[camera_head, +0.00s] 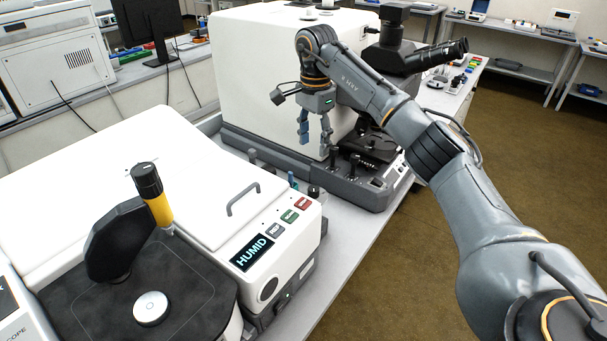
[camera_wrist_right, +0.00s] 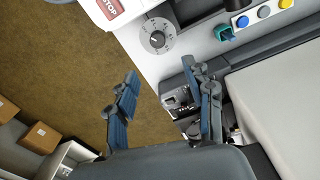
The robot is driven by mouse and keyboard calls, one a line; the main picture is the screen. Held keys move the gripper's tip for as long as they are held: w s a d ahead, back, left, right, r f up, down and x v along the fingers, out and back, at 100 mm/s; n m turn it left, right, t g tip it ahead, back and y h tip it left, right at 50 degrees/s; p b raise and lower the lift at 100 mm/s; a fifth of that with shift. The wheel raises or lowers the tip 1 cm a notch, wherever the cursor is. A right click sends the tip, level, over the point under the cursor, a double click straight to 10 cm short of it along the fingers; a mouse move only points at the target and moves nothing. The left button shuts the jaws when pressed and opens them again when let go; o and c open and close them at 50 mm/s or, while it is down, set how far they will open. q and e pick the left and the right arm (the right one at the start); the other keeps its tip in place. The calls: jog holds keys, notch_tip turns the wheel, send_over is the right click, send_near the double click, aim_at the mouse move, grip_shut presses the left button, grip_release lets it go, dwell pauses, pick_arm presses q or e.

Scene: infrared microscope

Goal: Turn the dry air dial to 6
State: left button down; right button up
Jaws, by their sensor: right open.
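The instrument's display (camera_head: 251,252) reads HUMID. My right gripper (camera_head: 315,138) is open and empty, above and beyond that corner, apart from the dial. The wrist view shows its spread fingers (camera_wrist_right: 160,72). My left gripper is out of view.
A second instrument (camera_head: 280,70) with a black eyepiece stands behind my right gripper. A yellow and black post (camera_head: 150,190) rises at the near left. Coloured buttons (camera_wrist_right: 263,12) and a teal item (camera_wrist_right: 224,33) lie right of the dial in the wrist view. Brown floor is open at the right.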

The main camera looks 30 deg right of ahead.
jog(key=p, duration=0.2)
send_over(314, 188)
jog(key=f, duration=0.6)
jog(key=shift+s+f, duration=0.25)
jog(key=shift+f, duration=0.05)
jog(key=f, duration=0.4)
jog(key=f+p, duration=0.1)
jog(key=shift+w+a+f, duration=0.1)
jog(key=shift+w+f, duration=0.15)
jog(key=shift+f, duration=0.7)
grip_shut()
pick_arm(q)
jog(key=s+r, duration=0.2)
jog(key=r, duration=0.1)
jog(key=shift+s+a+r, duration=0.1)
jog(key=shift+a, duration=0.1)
